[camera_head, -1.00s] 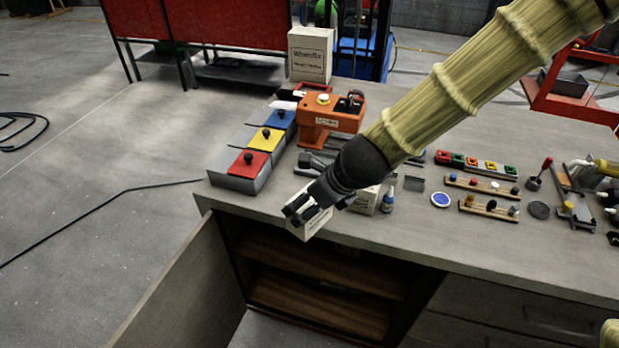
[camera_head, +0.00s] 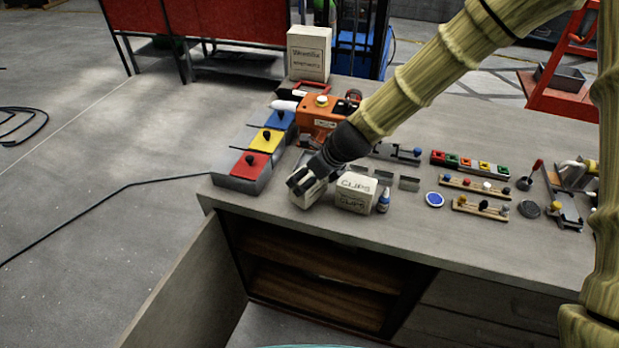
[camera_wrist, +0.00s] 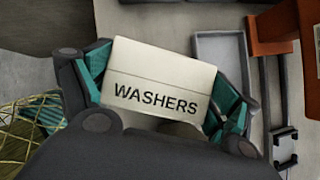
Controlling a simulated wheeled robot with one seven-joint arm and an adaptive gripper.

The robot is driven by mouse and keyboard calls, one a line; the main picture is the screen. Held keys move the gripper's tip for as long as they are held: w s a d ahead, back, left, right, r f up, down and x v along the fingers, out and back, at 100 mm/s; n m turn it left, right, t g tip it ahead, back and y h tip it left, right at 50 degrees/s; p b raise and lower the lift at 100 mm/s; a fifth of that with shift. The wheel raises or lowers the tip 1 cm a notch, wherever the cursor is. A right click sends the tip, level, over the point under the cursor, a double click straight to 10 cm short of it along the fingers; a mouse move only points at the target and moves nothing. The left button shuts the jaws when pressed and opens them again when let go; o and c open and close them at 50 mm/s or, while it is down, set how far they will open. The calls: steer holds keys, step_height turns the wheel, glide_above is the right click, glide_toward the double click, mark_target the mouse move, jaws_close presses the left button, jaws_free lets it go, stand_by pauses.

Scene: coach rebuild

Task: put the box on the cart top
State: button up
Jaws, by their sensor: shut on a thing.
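The white box (camera_head: 309,197) is at the front left of the workbench top, in the head view. In the wrist view the same box (camera_wrist: 165,75) shows its top, printed WASHERS. My gripper (camera_head: 301,182) is shut on it, with a finger along each side. Whether the box touches the bench is hard to tell. A red cart-like frame (camera_head: 548,103) with a grey tray on it stands behind the bench at the right, and I see only part of it.
A CLIPS box (camera_head: 355,193) and a small bottle (camera_head: 383,202) stand right of the held box. Coloured lidded bins (camera_head: 250,165) and an orange machine (camera_head: 318,112) are at the left and behind. A larger carton (camera_head: 309,55) stands at the back. A cabinet door (camera_head: 190,285) hangs open below.

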steer(key=shift+f+p, duration=0.3)
steer(key=shift+f, duration=0.65)
steer(key=shift+f, duration=0.2)
steer(key=o, duration=1.1)
steer(key=shift+d+r, duration=0.2)
steer(key=shift+r, duration=0.35)
steer(key=shift+b+v, duration=1.1)
steer(key=shift+v, duration=4.55)
steer(key=shift+s, duration=0.1)
